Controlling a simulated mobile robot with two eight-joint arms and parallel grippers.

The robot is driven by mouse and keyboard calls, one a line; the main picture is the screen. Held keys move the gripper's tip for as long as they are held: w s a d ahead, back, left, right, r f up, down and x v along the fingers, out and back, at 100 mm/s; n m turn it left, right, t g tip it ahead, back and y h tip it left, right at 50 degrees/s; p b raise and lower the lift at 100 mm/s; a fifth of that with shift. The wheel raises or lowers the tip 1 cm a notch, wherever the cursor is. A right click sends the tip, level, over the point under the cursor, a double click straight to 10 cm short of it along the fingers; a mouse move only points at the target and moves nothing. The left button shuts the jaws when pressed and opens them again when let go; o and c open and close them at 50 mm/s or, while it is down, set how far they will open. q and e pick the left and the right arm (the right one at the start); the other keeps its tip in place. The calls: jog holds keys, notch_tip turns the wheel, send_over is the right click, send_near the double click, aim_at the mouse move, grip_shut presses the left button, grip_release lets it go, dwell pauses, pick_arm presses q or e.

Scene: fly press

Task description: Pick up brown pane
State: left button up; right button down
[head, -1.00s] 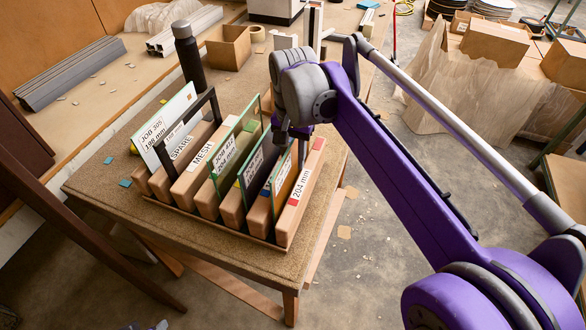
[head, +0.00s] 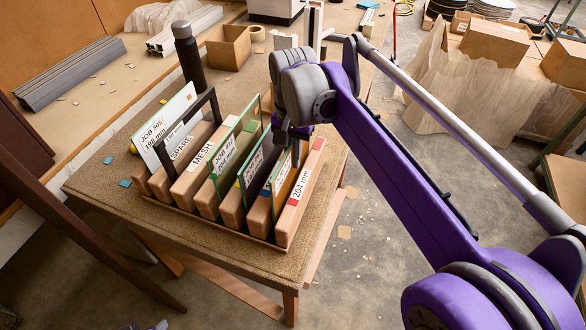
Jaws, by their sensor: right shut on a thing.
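The brown pane (head: 287,182) stands upright in the slotted wooden rack (head: 221,228), in the slot beside the end block marked 204 mm (head: 300,193). A white label and a blue mark show near its left edge. My right gripper (head: 293,150) comes down from above and is shut on the top edge of the brown pane. Its fingers partly hide the pane's upper part. The pane is still between the blocks. My left gripper is not in view.
Several other panes stand close by in the rack: a green-edged one (head: 232,158), a clear one marked JOB 305 (head: 165,128) and a dark frame (head: 205,108). A dark bottle (head: 189,58) and an open box (head: 229,47) stand behind. Bare table lies in front.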

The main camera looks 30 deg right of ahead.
dwell(0.8)
notch_tip(320, 180, up, 10)
jog(key=shift+r+p, duration=0.1)
jog(key=shift+p, duration=0.5)
pick_arm(q)
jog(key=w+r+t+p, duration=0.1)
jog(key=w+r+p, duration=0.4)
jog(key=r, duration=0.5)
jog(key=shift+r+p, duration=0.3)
jog(key=shift+p, duration=0.3)
pick_arm(e)
notch_tip(320, 180, up, 17)
jog(key=shift+f, duration=0.2)
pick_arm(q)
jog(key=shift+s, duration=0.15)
